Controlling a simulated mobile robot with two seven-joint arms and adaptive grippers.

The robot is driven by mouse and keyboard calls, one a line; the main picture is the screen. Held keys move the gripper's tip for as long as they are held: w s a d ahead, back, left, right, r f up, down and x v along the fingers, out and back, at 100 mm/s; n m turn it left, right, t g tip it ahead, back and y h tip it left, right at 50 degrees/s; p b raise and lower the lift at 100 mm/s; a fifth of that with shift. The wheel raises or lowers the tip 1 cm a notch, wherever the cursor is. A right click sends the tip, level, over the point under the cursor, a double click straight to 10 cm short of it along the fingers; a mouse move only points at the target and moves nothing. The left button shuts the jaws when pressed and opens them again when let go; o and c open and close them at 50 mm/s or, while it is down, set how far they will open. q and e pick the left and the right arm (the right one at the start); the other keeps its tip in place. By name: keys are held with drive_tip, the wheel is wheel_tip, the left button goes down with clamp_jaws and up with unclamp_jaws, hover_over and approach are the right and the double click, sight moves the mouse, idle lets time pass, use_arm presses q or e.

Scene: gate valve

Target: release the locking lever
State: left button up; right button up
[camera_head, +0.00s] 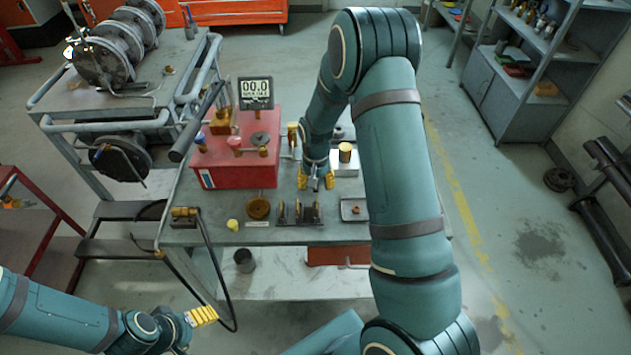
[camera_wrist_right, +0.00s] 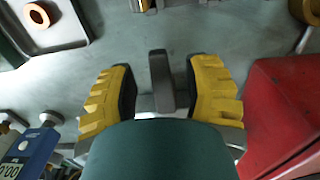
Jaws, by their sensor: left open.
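My right gripper (camera_head: 316,178) points down over the bench, just right of the red box (camera_head: 238,165). In the right wrist view its two yellow fingers (camera_wrist_right: 162,90) are apart. An upright grey bar (camera_wrist_right: 160,75), which looks like the locking lever, shows between them, with a gap visible on each side. Its lower end and mount are hidden by my green gripper body. My left gripper (camera_head: 202,316) is low at the left, away from the bench, with nothing seen in it.
A small tray (camera_head: 346,216), dark upright brackets (camera_head: 299,212) and a brown round part (camera_head: 258,207) sit along the bench front. A cart (camera_head: 60,100) stands at the left.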

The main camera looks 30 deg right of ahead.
drive_tip(key=shift+r, duration=0.1)
wheel_tip(320, 180, up, 12)
idle(0.6)
idle(0.5)
